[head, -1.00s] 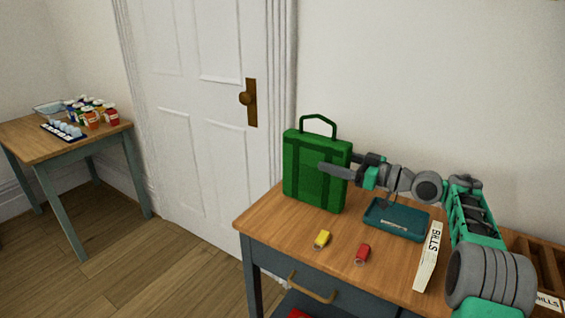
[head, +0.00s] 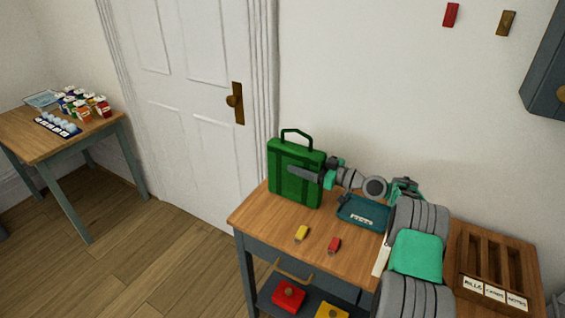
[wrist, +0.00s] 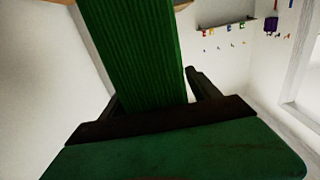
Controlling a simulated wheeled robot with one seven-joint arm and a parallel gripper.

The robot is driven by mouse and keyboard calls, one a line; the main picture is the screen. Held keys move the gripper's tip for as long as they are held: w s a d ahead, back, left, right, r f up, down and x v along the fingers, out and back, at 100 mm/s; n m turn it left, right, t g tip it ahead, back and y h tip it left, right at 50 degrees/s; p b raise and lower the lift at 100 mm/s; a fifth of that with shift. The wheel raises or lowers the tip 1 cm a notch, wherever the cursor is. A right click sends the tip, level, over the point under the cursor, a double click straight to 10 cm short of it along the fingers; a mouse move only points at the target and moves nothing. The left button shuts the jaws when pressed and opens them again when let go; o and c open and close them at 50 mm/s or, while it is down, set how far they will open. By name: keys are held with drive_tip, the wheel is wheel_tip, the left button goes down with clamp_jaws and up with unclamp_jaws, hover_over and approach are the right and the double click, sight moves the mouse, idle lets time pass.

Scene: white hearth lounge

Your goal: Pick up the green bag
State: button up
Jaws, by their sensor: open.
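The green bag (head: 283,190) stands upright on the wooden desk, its loop handle on top, close to the wall and door. My gripper (head: 308,170) is at the bag's right side, with one grey finger reaching across its front face. The other finger is mostly hidden behind the bag in the head view. In the wrist view the ribbed green bag (wrist: 135,50) rises between the two dark fingers of my open gripper (wrist: 158,95). Whether the fingers touch the bag cannot be told.
On the desk (head: 262,212) are a teal tray (head: 350,215), a yellow item (head: 302,233), a red item (head: 334,245) and a wooden sorter (head: 500,255) at right. A red box (head: 288,295) sits below. A side table (head: 35,143) with jars stands left.

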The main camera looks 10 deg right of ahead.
drive_tip(key=shift+f, duration=0.1)
clamp_jaws()
idle(0.8)
